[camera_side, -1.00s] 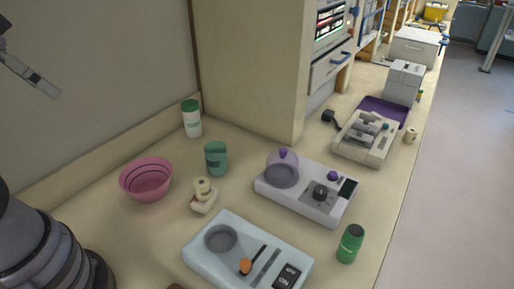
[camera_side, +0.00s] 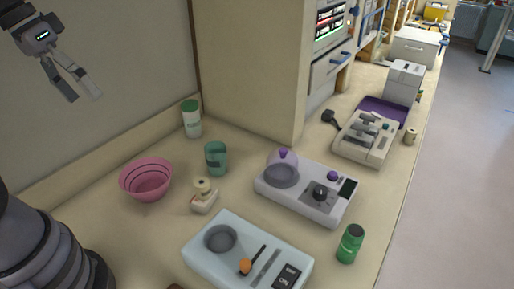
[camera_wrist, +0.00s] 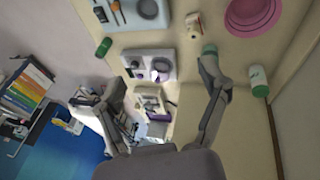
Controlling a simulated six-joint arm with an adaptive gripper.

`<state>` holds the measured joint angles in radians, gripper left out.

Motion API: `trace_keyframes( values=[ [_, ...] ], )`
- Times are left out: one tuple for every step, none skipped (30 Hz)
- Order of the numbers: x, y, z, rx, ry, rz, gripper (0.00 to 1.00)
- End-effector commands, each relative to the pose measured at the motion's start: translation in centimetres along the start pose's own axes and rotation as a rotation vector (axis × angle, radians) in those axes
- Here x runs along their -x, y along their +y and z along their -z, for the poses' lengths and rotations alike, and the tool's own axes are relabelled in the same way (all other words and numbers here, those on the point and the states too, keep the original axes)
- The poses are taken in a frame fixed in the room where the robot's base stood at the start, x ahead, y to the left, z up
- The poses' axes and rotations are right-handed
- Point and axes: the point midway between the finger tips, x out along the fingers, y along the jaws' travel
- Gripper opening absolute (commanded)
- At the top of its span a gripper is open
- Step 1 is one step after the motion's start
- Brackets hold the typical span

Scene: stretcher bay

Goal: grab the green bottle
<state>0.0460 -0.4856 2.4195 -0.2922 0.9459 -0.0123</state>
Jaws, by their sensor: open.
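The green bottle (camera_side: 350,243) stands upright with a dark cap near the front edge of the counter, right of the pale blue device. In the wrist view it shows at the upper left (camera_wrist: 103,47). My gripper (camera_side: 83,92) is open and empty, high up at the left in the side view, well away from the bottle. In the wrist view my gripper's spread fingers (camera_wrist: 163,80) reach up from below, with the bottle to the left of the space between them.
A white bottle with green cap (camera_side: 191,120), teal cup (camera_side: 216,160), pink bowl (camera_side: 147,180) and tape dispenser (camera_side: 204,197) stand behind. A cabinet (camera_side: 246,70) rises at the back.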

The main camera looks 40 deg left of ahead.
Motion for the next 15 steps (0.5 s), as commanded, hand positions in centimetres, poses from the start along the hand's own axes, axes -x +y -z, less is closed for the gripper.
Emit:
trace_keyframes(
  values=[
    [-1.4,1.7,0.8,0.062,-0.094,-0.065,0.74],
    [-2.2,2.8,1.3,0.102,-0.142,-0.105,0.74],
    [-3.2,4.3,1.9,0.158,-0.205,-0.157,0.74],
    [-4.0,5.3,2.3,0.202,-0.253,-0.193,0.74],
    [-4.8,6.4,2.8,0.246,-0.298,-0.229,0.74],
    [-5.9,7.8,3.5,0.309,-0.36,-0.274,0.74],
    [-6.7,8.9,4.0,0.357,-0.404,-0.306,0.74],
    [-7.7,9.9,4.5,0.406,-0.447,-0.337,0.74],
    [-9.0,11.2,5.2,0.475,-0.504,-0.375,0.74],
    [-10.0,12.1,5.8,0.527,-0.544,-0.403,0.74],
    [-11.1,13.0,6.3,0.581,-0.583,-0.428,0.74],
    [-12.6,14.1,7.1,0.654,-0.633,-0.46,0.74],
    [-13.8,14.9,7.6,0.71,-0.668,-0.483,0.74],
    [-15.2,15.7,8.1,0.767,-0.701,-0.503,0.74],
    [-17.0,16.6,8.8,0.847,-0.743,-0.531,0.74]
  ],
)
